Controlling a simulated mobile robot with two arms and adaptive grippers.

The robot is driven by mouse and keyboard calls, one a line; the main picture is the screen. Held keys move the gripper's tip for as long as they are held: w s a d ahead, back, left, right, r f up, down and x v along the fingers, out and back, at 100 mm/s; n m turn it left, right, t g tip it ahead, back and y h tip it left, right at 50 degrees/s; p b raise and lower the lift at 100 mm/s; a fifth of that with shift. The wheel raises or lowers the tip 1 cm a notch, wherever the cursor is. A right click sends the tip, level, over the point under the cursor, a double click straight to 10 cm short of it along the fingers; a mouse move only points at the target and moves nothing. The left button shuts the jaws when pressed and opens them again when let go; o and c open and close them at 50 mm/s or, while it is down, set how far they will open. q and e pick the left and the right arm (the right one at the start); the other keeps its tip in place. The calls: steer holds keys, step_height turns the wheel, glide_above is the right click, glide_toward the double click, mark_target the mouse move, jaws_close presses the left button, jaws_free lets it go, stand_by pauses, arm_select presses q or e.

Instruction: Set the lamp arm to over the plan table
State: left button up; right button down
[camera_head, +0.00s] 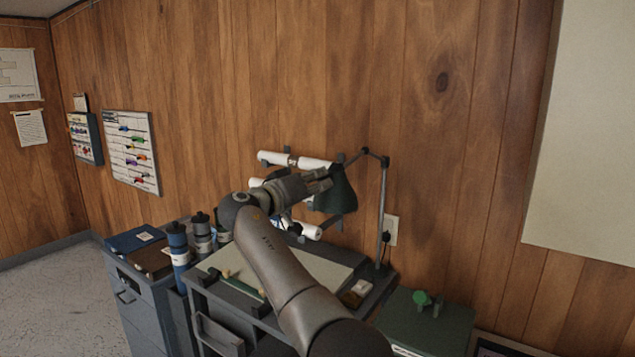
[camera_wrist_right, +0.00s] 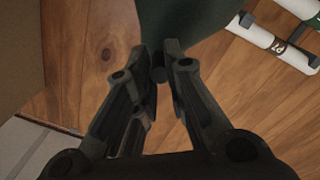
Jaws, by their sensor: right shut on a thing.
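The lamp has a dark green shade (camera_head: 338,192) hanging from a thin jointed lamp arm (camera_head: 364,151) on an upright post (camera_head: 382,205). The shade hangs above the plan table (camera_head: 325,266), towards its back. My right gripper (camera_head: 324,181) reaches across the table to the shade. In the right wrist view, its fingers (camera_wrist_right: 159,62) are shut on a small dark knob (camera_wrist_right: 158,75) beside the green shade (camera_wrist_right: 190,22). My gripper and arm hide part of the shade and table. My left gripper is not in view.
Rolled plans (camera_head: 298,160) lie on a wall rack behind the lamp. A green box (camera_head: 428,318) is at right. A small brown item (camera_head: 355,292) lies on the table.

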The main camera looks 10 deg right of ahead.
steer(key=shift+a+f, duration=0.1)
steer(key=c, duration=1.5)
jaws_free()
steer(key=shift+c, duration=0.2)
steer(key=shift+o, duration=0.6)
steer(key=shift+a, duration=0.1)
steer(key=v, duration=0.7)
steer(key=shift+s, duration=0.1)
steer(key=shift+c, duration=0.4)
